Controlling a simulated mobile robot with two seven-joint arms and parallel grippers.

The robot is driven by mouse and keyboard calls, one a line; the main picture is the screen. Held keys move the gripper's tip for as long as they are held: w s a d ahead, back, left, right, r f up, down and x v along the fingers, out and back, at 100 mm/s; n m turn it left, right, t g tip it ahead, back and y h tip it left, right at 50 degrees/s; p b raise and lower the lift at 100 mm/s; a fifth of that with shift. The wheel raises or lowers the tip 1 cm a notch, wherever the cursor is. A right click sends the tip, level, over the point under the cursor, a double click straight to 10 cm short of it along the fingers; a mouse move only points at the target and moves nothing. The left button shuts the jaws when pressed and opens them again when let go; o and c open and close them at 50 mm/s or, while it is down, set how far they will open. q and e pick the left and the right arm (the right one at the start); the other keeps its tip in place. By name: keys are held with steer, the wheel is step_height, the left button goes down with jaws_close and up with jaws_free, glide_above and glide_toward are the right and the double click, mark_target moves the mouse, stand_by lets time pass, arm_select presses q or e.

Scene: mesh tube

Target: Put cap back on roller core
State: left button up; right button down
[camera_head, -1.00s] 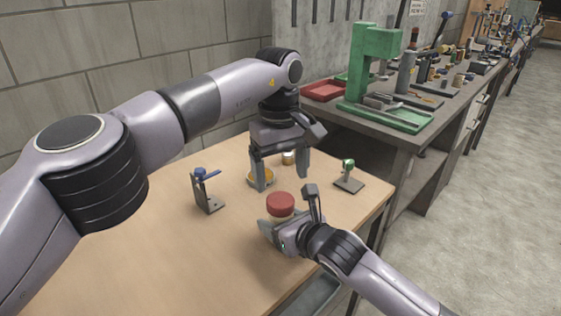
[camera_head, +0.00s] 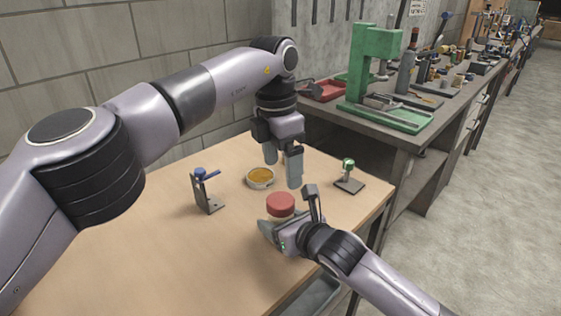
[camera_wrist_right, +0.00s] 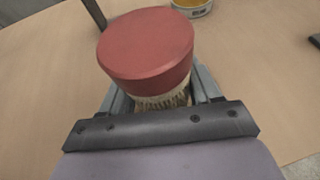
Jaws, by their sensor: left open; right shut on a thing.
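The red cap (camera_head: 280,204) sits on top of the roller core, which is upright near the front right of the wooden table. The right wrist view shows the cap (camera_wrist_right: 147,50) covering the top of the pale ribbed core (camera_wrist_right: 165,101); I cannot tell whether it is fully seated. My right gripper (camera_head: 279,222) is shut on the core below the cap, and its fingers flank the core in the wrist view. My left gripper (camera_head: 283,169) is open and empty, pointing down above and behind the cap, apart from it. The core's lower part is hidden.
A round tin with amber contents (camera_head: 260,177) stands behind the cap. A bracket with a blue lever (camera_head: 208,192) is to the left, and a small green-topped stand (camera_head: 348,176) to the right. A workbench with a green press (camera_head: 372,65) stands behind. The table's left front is clear.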

mark_target(281, 199)
arm_select(q)
steer(key=n, duration=0.7)
steer(key=shift+s+r+n, duration=0.1)
steer(key=shift+s+n, duration=0.05)
steer(key=shift+n, duration=0.25)
steer(key=n, duration=0.4)
steer(key=shift+y, duration=0.3)
steer(key=n, duration=0.5)
steer(key=shift+s+a, duration=0.1)
steer(key=shift+s, duration=0.05)
steer(key=shift+f, duration=3.95)
